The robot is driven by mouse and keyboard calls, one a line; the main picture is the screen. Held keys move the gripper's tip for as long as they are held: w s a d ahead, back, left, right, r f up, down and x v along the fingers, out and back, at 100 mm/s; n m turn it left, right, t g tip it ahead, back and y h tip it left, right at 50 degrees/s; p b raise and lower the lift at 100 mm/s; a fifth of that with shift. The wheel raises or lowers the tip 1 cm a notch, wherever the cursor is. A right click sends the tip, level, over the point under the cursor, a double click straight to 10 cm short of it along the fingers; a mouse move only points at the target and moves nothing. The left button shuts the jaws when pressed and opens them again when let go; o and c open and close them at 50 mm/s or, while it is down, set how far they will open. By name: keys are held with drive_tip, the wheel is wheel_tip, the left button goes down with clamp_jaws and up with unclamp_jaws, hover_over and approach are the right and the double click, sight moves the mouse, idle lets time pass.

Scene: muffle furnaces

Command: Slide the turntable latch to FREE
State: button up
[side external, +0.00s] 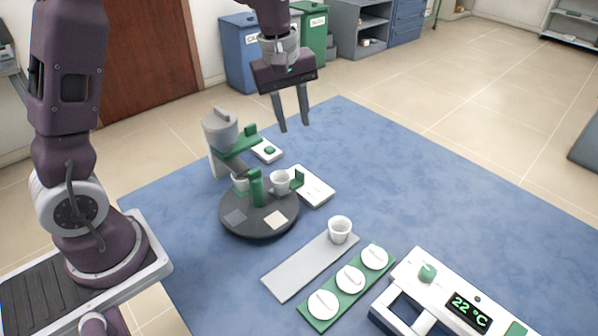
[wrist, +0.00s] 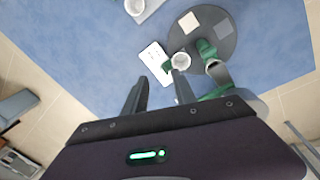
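The dark round turntable (side external: 235,230) stands on the blue mat and carries white cups and pale square pads. A white plate (side external: 318,192) with a green tab (side external: 299,178) sits right beside the turntable's edge; this looks like the latch. In the wrist view the latch plate (wrist: 153,52) and its green tab (wrist: 166,67) show near a cup, with markings too small to read. I cannot tell which setting the tab is at. My gripper (side external: 294,127) is open and empty, well above the mat behind the turntable; its spread fingers also show in the wrist view (wrist: 160,77).
A grey and green dispenser (side external: 220,130) rises behind the turntable. Another white plate with a green button (side external: 268,151) lies behind. A cup (side external: 340,229) stands on a grey strip (side external: 290,279). A green tray (side external: 332,301) holds white discs, beside a white device (side external: 438,285) reading 22 °C.

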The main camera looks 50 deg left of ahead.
sight(300, 170)
drive_tip(key=w+a+f+n, duration=0.1)
drive_tip(key=f, duration=0.3)
drive_tip(key=w+a+f+n+g, duration=0.1)
drive_tip(key=w+f+n, duration=0.1)
drive_tip(key=f, duration=0.2)
drive_tip(key=w+a+f+n, duration=0.1)
drive_tip(key=w+a+f, duration=0.1)
drive_tip(key=f, duration=0.2)
drive_tip(key=shift+w+f+n+g+y, duration=0.25)
drive_tip(key=shift+f+n+g+y, duration=0.05)
drive_tip(key=shift+f+n+g, duration=0.1)
wheel_tip(300, 170, down, 8)
drive_tip(key=shift+a, duration=0.1)
clamp_jaws()
drive_tip(key=shift+w+r, duration=0.1)
drive_tip(key=shift+w, duration=0.05)
